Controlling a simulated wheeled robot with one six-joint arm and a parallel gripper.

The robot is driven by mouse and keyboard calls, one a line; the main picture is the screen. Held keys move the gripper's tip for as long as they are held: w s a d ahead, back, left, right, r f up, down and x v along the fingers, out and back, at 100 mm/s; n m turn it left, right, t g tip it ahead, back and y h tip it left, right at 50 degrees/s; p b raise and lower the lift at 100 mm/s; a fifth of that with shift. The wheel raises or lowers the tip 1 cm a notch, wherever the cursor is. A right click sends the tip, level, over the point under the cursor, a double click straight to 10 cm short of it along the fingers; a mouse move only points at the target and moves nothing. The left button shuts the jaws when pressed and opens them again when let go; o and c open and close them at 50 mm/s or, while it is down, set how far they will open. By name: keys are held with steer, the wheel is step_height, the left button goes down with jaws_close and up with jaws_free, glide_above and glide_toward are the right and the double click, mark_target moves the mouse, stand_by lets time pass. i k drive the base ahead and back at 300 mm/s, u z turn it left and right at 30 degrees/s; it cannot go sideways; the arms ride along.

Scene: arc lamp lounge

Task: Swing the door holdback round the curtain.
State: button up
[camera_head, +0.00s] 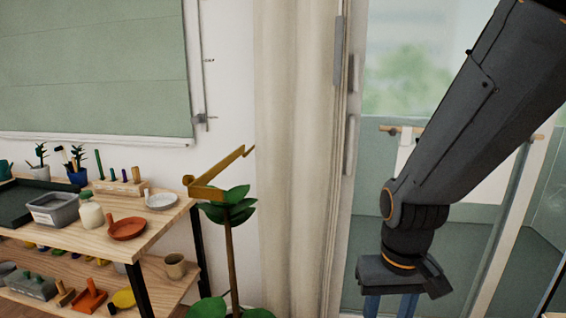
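The brass-coloured door holdback (217,173) is an angled bar by the wall, left of the curtain. Its bent tip reaches the curtain's left edge in the picture; I cannot tell whether it touches. The bar is not around the curtain. The cream curtain (290,130) hangs in long folds beside the glass door. My gripper (391,306) is at the lower right, in front of the glass and well right of the holdback and curtain. Its two blue-grey fingers point down and stand apart, with nothing seen between them. Their tips are cut off by the frame's bottom edge.
A leafy plant (228,207) stands just below the holdback. A wooden shelf unit (150,235) with pots, dishes and trays fills the lower left. A green blind (95,70) hangs above it. Door handles (351,145) stick out right of the curtain.

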mark_target(196, 189)
steer(key=u, duration=2.5)
steer(key=i, duration=1.7)
steer(key=z, duration=3.1)
steer(key=k, duration=0.45)
steer(key=z, duration=0.15)
